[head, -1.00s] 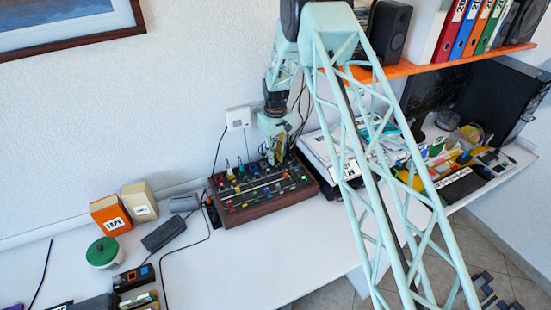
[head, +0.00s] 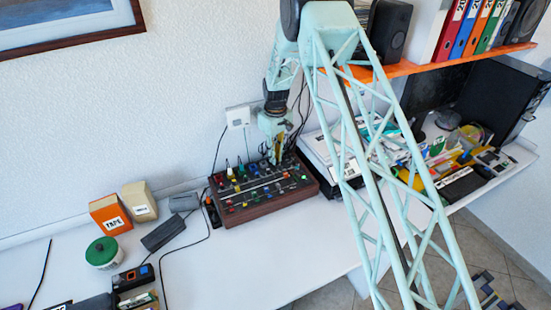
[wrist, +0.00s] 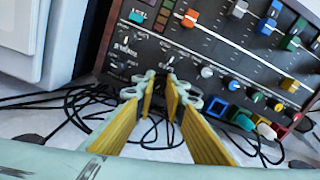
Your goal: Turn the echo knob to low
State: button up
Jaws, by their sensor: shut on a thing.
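The mixer (head: 262,208), a dark panel in a wooden case with coloured knobs and sliders, sits on the white desk against the wall. My gripper (head: 276,160) points down at its rear right part. In the wrist view the mixer panel (wrist: 135,42) fills the upper part, and my gripper (wrist: 159,91) has its yellow-padded fingers close together at the panel. They are shut on a small dark knob (wrist: 169,76), mostly hidden between the tips. It seems to be the echo knob; its label and pointer are too small to read.
Other knobs, such as a white one (wrist: 206,72) and a blue one (wrist: 231,84), sit close beside the fingers. Black cables (wrist: 80,100) lie behind the mixer. A white device (head: 318,150) stands to its right.

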dwell(0.3)
jog(key=o, duration=0.6)
jog(key=shift+c, duration=0.2)
jog(key=shift+r, duration=0.2)
notch_tip(320, 180, up, 12)
jog(key=shift+f, duration=0.15)
dwell(0.4)
